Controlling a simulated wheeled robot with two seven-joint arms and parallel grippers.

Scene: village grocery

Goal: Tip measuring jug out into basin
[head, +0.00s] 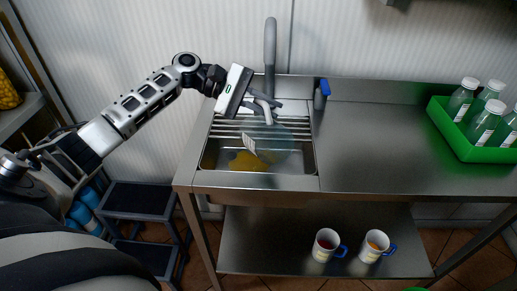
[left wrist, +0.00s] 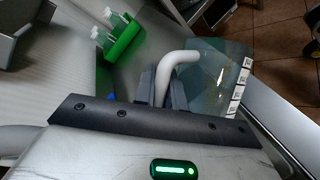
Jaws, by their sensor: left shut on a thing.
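My left gripper (head: 264,104) is shut on the pale handle (left wrist: 182,60) of a clear measuring jug (head: 284,137). It holds the jug over the metal basin (head: 213,158), which is sunk in the left part of the steel counter. The jug is strongly tilted and see-through, with a white scale strip (head: 249,145) on its side. It also shows in the left wrist view (left wrist: 214,75), beyond the fingers. A yellow-orange patch (head: 248,162) shows at the basin's bottom. I cannot tell whether any liquid is still in the jug. My right gripper is not in view.
A grey tap (head: 270,45) rises behind the basin, close to my left gripper. A blue-topped bottle (head: 321,94) stands right of it. A green crate (head: 471,150) of bottles is at the right. Two mugs (head: 327,242) (head: 372,246) stand on the lower shelf. The counter's middle is clear.

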